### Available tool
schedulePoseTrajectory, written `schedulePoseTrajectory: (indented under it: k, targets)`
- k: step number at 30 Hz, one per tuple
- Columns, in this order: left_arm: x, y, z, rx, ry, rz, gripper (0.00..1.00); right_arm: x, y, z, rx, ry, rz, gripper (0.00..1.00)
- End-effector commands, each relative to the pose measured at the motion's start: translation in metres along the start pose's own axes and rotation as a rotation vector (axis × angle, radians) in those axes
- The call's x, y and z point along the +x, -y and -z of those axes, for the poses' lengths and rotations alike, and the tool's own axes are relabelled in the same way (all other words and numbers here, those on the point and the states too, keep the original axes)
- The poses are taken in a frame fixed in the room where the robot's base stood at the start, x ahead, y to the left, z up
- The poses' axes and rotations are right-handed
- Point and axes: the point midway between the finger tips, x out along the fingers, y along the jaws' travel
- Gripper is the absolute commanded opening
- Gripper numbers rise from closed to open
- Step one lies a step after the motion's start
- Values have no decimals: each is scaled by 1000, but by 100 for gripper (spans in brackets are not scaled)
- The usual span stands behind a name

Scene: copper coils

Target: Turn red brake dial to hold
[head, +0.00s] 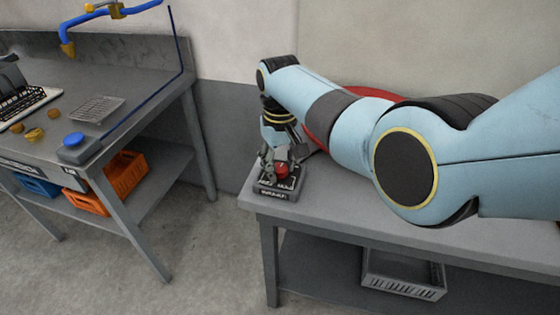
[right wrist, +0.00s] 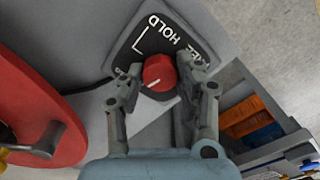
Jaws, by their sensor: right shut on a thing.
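The red brake dial (right wrist: 158,73) sits on a dark label plate with white lettering (right wrist: 152,35), on a small box (head: 277,188) at the left corner of the right-hand table. HOLD is legible on the plate; the other word is partly covered by a finger. A white pointer line on the knob points toward the lower left in the right wrist view. My right gripper (right wrist: 160,84) has its two fingers on either side of the dial, shut on it. In the head view the gripper (head: 280,158) comes down over the dial (head: 282,169). My left gripper is not in view.
A large red disc (right wrist: 38,115) lies on the table beside the dial box, partly behind my arm. A grey crate (head: 403,274) is on the shelf below. A second bench (head: 150,85) at left carries a blue button (head: 74,139) and a wire tray (head: 96,109).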

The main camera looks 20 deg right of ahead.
Motion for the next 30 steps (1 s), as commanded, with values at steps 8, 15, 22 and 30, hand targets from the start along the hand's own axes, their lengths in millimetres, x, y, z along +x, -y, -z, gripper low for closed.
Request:
schedulePoseTrajectory:
  k: [8, 15, 22, 30]
  targets:
    - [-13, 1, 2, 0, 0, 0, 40, -2, 0, 0, 258, 1, 0, 2]
    - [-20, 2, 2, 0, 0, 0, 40, -1, 0, 0, 486, 1, 0, 2]
    - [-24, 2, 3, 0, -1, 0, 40, -1, 0, 0, 705, 0, 0, 2]
    - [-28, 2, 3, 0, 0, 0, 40, -1, 0, 0, 957, 0, 0, 2]
